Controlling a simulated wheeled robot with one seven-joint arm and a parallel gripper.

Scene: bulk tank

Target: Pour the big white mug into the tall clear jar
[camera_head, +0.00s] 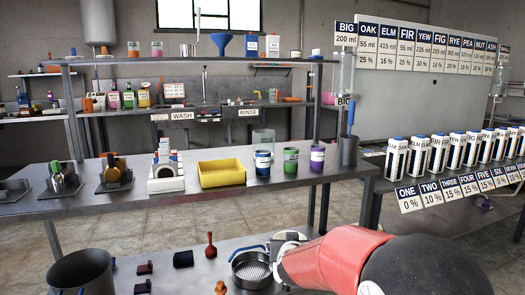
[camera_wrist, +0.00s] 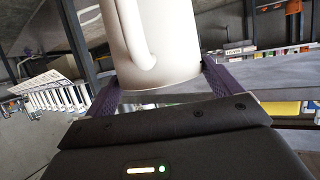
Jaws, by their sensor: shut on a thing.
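The big white mug (camera_wrist: 165,40) fills the upper middle of the wrist view, its handle facing the camera. The purple fingers of my gripper (camera_wrist: 160,84) are shut on its sides. The mug looks tilted in that view; its rim and contents are out of sight. In the head view my red and dark arm reaches in from the lower right; a white shape at its end may be the mug, but I cannot tell. A clear jar (camera_head: 263,138) stands on the metal table, behind the blue-labelled jar, apart from my gripper.
On the table (camera_head: 215,205) are a yellow tray (camera_head: 222,173), a blue-labelled jar (camera_head: 263,163), a green jar (camera_head: 291,160), a purple jar (camera_head: 317,158) and a grey holder (camera_head: 347,152). A strainer pan (camera_head: 251,268) and a dark pot (camera_head: 82,273) are lower down.

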